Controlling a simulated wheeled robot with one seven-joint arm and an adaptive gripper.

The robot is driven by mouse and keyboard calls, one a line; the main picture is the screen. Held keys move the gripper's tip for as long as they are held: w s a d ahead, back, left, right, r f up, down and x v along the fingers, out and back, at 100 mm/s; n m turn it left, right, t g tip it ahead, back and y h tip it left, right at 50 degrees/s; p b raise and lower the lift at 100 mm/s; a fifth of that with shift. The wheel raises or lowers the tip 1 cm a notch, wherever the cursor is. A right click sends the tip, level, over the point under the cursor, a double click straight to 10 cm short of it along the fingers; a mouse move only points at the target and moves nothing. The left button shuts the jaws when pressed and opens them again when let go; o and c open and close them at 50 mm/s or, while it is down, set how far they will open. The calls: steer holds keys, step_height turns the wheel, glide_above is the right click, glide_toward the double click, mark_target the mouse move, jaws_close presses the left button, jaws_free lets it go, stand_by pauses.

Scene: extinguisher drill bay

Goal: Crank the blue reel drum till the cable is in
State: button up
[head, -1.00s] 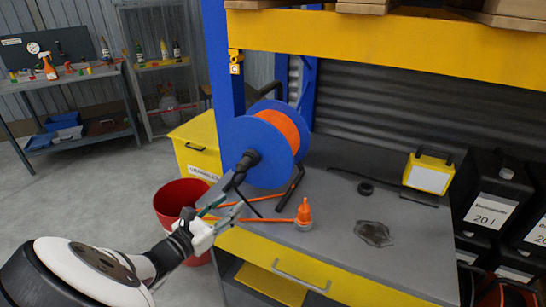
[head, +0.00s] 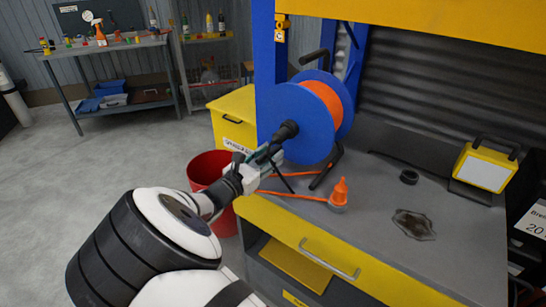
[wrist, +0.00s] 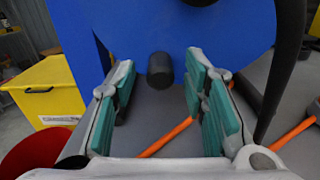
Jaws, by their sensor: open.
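The blue reel drum (head: 282,105) stands on the bench, wound with orange cable (head: 322,102). A black crank grip (head: 287,131) sticks out from its near face. Loose orange cable runs along the bench to an orange cone-shaped end (head: 340,188) with a grey base. My gripper (head: 270,156) is open just below and left of the grip in the head view. In the wrist view a short black knob (wrist: 160,70) shows beyond and between the spread teal-padded fingers, in front of the blue drum face (wrist: 185,30). The fingers are not closed on it.
A red bucket (head: 203,170) and a yellow bin (head: 236,118) stand left of the bench (head: 375,215). Blue posts and a yellow beam (head: 400,20) frame the reel.

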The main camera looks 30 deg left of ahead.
steer(key=shift+w+d, duration=0.15)
steer(key=shift+w, duration=0.85)
jaws_close()
steer(key=shift+b, duration=0.35)
